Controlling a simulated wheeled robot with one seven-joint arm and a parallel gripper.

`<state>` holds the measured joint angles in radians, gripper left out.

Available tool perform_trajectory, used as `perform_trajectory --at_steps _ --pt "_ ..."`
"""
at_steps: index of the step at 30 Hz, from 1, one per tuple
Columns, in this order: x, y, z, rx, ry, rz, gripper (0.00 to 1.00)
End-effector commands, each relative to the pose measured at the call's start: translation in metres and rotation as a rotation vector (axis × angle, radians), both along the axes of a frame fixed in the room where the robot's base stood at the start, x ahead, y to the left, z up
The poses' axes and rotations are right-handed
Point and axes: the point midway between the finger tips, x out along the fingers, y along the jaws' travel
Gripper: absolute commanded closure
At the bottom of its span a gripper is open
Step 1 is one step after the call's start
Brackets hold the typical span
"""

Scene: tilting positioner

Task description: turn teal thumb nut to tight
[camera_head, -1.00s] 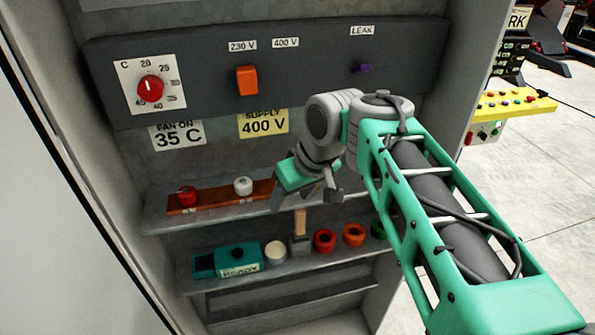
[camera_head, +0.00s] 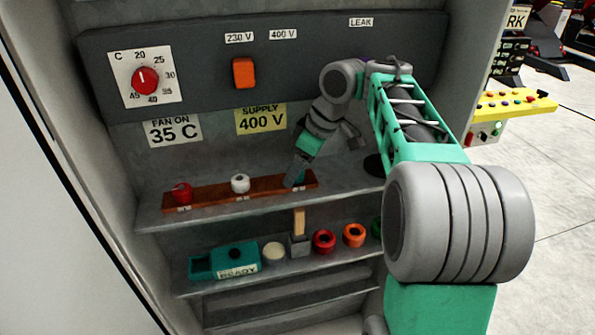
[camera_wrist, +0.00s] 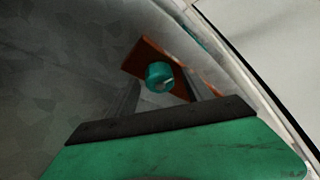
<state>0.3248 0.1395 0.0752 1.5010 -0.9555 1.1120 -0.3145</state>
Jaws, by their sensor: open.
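The teal thumb nut (camera_wrist: 159,76) sits near the end of a brown strip (camera_wrist: 180,88) in the wrist view. In the head view a bit of the nut (camera_head: 301,178) shows at the right end of the brown strip (camera_head: 215,193), mostly hidden by my gripper (camera_head: 294,180). My gripper is open, with its fingers (camera_wrist: 160,95) pointing toward the nut, one on each side of it in the wrist view. I cannot tell whether either finger touches it. A light mark shows on the nut's face.
A white knob (camera_head: 240,184) and a red knob (camera_head: 182,194) stand on the same strip. The shelf below holds a teal box (camera_head: 225,261), a cream round piece (camera_head: 273,253), a wooden-handled tool (camera_head: 299,232) and red and orange rings (camera_head: 323,241). The panel wall (camera_head: 260,60) stands behind.

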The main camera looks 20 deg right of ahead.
Motion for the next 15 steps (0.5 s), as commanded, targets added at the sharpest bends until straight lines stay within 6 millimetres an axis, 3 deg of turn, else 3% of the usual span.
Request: perform_trajectory --at_steps 4,15 --pt "0.0 0.0 0.0008 0.0 0.0 0.0 0.41" --pt "-0.0001 0.0001 0.0008 0.001 -0.001 0.0 0.71"
